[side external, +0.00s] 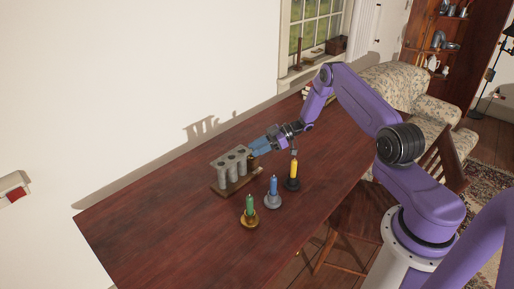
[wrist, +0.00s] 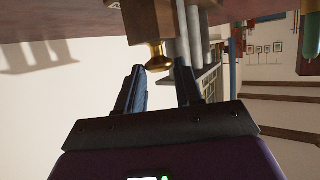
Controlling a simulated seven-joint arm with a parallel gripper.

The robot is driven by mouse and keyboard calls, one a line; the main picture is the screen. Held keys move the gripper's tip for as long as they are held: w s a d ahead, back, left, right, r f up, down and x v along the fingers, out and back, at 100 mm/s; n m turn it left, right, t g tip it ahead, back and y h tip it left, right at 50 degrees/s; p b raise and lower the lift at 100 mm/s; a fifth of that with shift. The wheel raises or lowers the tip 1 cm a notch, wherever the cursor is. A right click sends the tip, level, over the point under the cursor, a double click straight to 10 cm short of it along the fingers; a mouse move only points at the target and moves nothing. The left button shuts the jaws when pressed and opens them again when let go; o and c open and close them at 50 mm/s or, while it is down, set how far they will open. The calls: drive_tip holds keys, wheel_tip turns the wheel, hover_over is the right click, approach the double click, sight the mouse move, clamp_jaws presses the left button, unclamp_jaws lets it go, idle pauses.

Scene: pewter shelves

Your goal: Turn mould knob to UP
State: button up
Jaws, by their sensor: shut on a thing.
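The candle mould (side external: 229,158) has several grey metal tubes in a wooden stand on the table. In the wrist view, its dark wooden end (wrist: 141,20) and a grey tube (wrist: 197,35) show at the top. The brass mould knob (wrist: 158,60) sticks out from the wooden end. My gripper (side external: 256,149) reaches the mould's right end in the side view. In the wrist view my gripper (wrist: 160,70) has one finger on each side of the knob and is shut on it. The finger contact is not clear there. In the side view, the knob is hidden.
Green (side external: 250,205), blue (side external: 273,186) and yellow (side external: 294,169) candles stand upright in holders in front of the mould. A wooden chair (side external: 440,165) is at the table's right. The table (side external: 150,235) is clear at its left and front.

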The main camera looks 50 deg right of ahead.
drive_tip(key=shift+s+a+m+t+h, duration=0.1)
drive_tip(key=shift+s+m+t+h, duration=0.05)
drive_tip(key=shift+m+t+h, duration=0.45)
drive_tip(key=shift+s+a+m+t+h, duration=0.1)
drive_tip(key=shift+m+t+h, duration=0.3)
drive_tip(key=shift+m+t, duration=0.4)
drive_tip(key=o, duration=1)
drive_tip(key=shift+o, duration=0.2)
drive_tip(key=v, duration=1.7)
drive_tip(key=shift+s+r, duration=0.15)
drive_tip(key=shift+s, duration=0.1)
